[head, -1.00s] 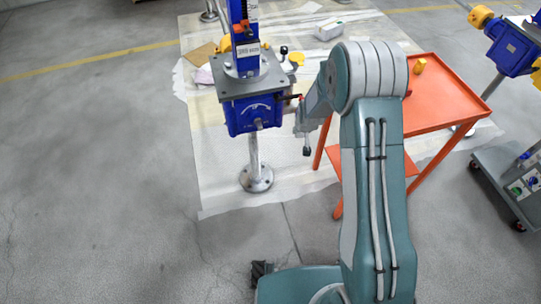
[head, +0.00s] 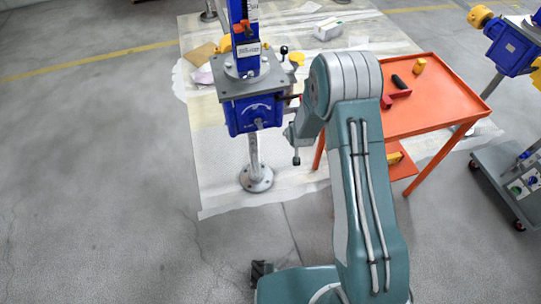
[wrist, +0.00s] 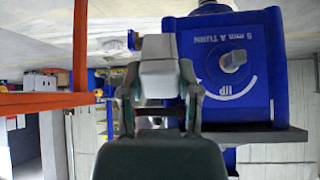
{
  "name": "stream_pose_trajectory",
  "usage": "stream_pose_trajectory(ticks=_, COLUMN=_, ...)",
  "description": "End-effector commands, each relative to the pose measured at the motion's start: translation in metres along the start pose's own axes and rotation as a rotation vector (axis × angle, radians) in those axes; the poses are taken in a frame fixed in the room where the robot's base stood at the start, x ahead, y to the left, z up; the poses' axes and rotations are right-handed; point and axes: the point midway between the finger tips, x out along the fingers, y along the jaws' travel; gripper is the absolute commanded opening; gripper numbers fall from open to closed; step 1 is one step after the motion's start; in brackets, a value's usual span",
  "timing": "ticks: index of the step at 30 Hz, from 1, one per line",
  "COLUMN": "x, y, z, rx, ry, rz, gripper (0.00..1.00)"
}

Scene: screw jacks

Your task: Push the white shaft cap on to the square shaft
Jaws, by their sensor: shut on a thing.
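The blue screw-jack gearbox (head: 258,110) stands on a post on the left. It shows upside down in the wrist view (wrist: 265,95), with "5 mm A TURN" and a white curved arrow. The square shaft (wrist: 232,62) sticks out of that face, its end bare; it also shows in the head view (head: 259,123). My gripper (wrist: 158,92) is shut on the pale, blocky white shaft cap (wrist: 160,62). In the wrist view the cap is left of the shaft and apart from it. In the head view my gripper (head: 294,134) is right of the gearbox; the cap cannot be made out.
An orange table (head: 435,105) stands right of my arm, with red, black and yellow items on it. Another blue jack (head: 510,48) and a grey trolley (head: 510,175) are at far right. The left floor is clear.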

Motion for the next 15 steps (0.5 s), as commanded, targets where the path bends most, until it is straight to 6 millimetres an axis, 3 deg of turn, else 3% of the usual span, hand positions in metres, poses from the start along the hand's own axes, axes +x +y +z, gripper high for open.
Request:
stream_pose_trajectory(ticks=8, x=0.019, y=-0.023, z=0.016, rx=-0.024, ry=0.252, rz=-0.029, gripper=0.00)
stream_pose_trajectory(ticks=15, x=0.021, y=-0.048, z=0.033, rx=-0.044, ry=0.520, rz=-0.067, gripper=0.00)
